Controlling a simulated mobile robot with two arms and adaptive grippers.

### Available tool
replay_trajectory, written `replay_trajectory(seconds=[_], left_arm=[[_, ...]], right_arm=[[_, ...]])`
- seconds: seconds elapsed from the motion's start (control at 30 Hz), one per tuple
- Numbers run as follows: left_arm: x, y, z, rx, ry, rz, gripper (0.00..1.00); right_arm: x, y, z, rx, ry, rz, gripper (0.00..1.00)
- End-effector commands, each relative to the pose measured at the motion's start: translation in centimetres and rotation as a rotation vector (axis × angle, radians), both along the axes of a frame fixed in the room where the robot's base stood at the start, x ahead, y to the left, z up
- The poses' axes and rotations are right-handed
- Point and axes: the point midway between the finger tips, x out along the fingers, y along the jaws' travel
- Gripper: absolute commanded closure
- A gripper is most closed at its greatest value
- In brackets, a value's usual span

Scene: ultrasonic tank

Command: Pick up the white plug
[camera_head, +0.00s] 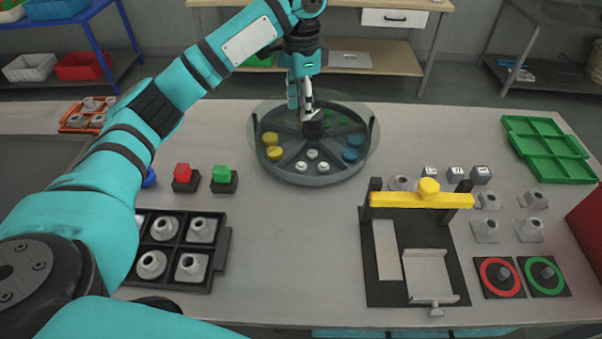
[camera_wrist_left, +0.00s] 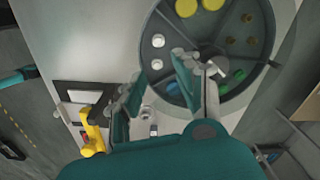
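The round grey tray (camera_head: 318,179) is split into compartments. Several small white plugs, such as this white plug (camera_head: 312,154), stand in its front compartment. In the left wrist view two white plugs show, one of them here (camera_wrist_left: 158,40); my gripper may hide another. My left gripper (camera_head: 301,104) is over the middle of the tray, behind the white plugs in the head view and close to the black hub. My right gripper is not in view.
Yellow plugs (camera_head: 270,139), blue plugs (camera_head: 349,155) and green plugs (camera_head: 343,120) fill other compartments. A black hub (camera_head: 313,127) rises at the tray's centre. A black rack (camera_head: 226,245) and a fixture with a yellow bar (camera_head: 405,200) stand nearer. The table between them is clear.

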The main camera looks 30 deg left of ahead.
Motion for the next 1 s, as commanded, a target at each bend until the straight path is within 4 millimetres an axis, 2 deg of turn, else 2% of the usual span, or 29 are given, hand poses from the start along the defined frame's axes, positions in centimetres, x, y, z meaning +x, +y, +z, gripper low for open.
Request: replay_trajectory(seconds=[0.03, 0.17, 0.6, 0.7, 0.87, 1.0], left_arm=[[0.0, 0.0, -0.6, 0.000, 0.000, 0.000, 0.67], [0.0, 0.0, -1.8, 0.000, 0.003, 0.000, 0.67], [-0.1, 0.0, -10.6, 0.001, 0.002, 0.001, 0.67], [-0.1, 0.0, -11.9, 0.001, 0.002, 0.000, 0.67], [-0.1, 0.0, -12.7, -0.001, 0.001, 0.000, 0.67], [-0.4, 0.1, -14.4, 0.001, 0.004, 0.000, 0.67]], right_arm=[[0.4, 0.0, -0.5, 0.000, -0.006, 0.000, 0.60], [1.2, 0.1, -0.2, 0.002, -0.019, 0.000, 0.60], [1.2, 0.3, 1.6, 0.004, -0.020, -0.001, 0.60], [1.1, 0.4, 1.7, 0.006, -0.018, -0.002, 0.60], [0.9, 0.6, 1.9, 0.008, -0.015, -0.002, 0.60], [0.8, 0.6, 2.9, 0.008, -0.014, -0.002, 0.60]])
